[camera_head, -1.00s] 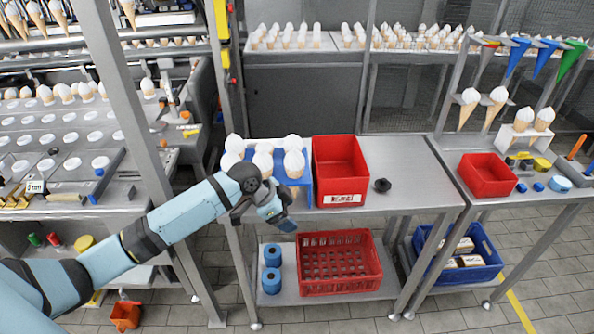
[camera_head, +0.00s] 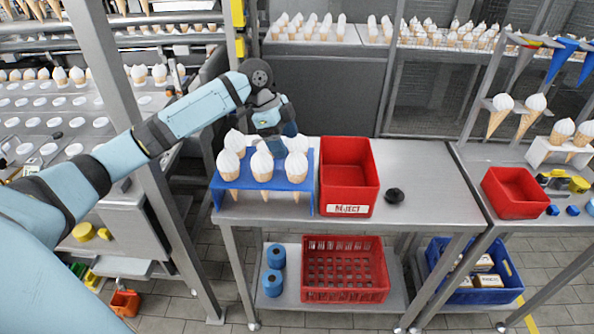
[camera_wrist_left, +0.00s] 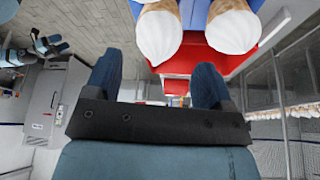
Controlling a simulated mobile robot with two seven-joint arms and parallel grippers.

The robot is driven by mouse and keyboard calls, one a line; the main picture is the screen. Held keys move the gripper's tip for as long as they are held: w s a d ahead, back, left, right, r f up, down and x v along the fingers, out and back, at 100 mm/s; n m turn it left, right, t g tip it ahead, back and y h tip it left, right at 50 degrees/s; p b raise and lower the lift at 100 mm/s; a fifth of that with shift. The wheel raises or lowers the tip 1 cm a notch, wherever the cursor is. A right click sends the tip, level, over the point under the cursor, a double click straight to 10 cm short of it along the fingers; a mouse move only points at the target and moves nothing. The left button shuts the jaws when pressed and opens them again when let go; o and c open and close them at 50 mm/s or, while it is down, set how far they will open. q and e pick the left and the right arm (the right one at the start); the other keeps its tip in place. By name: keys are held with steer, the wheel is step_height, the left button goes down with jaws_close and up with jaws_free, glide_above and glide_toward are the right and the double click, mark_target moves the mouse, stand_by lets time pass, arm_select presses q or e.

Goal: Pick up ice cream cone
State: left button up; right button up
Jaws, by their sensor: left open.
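Several ice cream cones (camera_head: 262,165) with white swirled tops stand upright in a blue rack (camera_head: 300,204) at the left end of the steel table. My left gripper (camera_head: 279,130) is at the back of the rack, above its rear edge; its fingertips are partly hidden behind the cone tops. In the left wrist view its two dark blue fingers (camera_wrist_left: 157,80) are spread with no cone between them. Two cone tops (camera_wrist_left: 232,31) show there beyond the fingers, at the upper right. I cannot tell whether any finger touches a cone. My right gripper is not in view.
A red REJECT bin (camera_head: 347,209) stands right of the rack, with a small black knob-like object (camera_head: 394,195) beside it. Bare tabletop (camera_head: 430,180) lies further right. A metal post (camera_head: 127,120) stands left. A red crate (camera_head: 343,295) and blue rolls (camera_head: 273,284) sit below.

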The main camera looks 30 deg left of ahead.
mark_target(295, 163)
arm_select(q)
steer(key=shift+x, duration=1.05)
steer(key=shift+d+f, duration=0.1)
steer(key=shift+f, duration=0.25)
steer(key=x, duration=0.4)
steer(key=shift+d+f+p, duration=0.15)
steer(key=shift+f+p, duration=0.1)
steer(key=shift+p, duration=0.1)
steer(key=c, duration=0.4)
